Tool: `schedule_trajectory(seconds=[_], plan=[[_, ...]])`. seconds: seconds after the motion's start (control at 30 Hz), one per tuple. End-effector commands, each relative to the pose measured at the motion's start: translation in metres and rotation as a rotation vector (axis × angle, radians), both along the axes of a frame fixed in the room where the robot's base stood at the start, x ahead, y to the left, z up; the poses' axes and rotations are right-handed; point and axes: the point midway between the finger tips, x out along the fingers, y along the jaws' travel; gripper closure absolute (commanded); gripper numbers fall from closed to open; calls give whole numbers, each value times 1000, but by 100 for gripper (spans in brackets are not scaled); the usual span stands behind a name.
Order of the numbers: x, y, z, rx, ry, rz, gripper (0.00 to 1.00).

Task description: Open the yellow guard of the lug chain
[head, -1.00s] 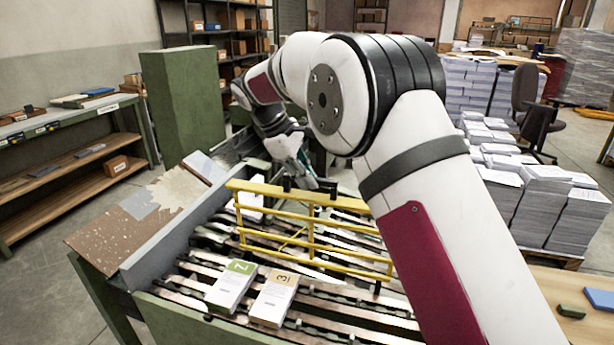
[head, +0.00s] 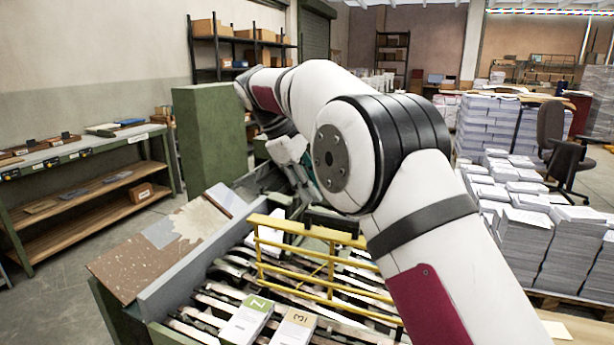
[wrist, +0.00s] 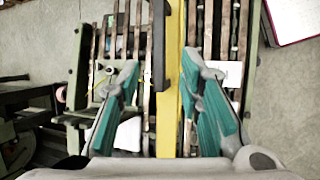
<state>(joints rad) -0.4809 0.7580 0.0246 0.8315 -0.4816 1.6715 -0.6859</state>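The yellow guard (head: 329,270) is a barred frame standing over the lug chain (head: 215,292), with a black handle (head: 332,223) on its top rail. My gripper (head: 303,182) is above and behind the rail in the head view, partly hidden by my arm. In the wrist view my gripper (wrist: 160,62) has its teal fingers apart, one on each side of the yellow rail (wrist: 171,120) and the black handle (wrist: 160,45) in the picture. I see no clear contact. The guard's right end is partly hidden by my arm.
Paper stacks marked 2 (head: 246,322) and 3 (head: 294,328) lie on the chain in front of the guard. A green cabinet (head: 208,135) stands behind at left. Piled paper (head: 525,235) stands at right. Open floor lies at left.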

Motion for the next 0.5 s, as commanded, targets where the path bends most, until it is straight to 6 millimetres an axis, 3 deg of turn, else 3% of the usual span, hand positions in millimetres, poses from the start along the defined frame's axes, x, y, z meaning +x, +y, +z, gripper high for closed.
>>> schedule_trajectory(seconds=[0.2,0.5], plan=[[-2,10,20,0,-1,0,67],[-3,13,26,-1,0,0,67]])
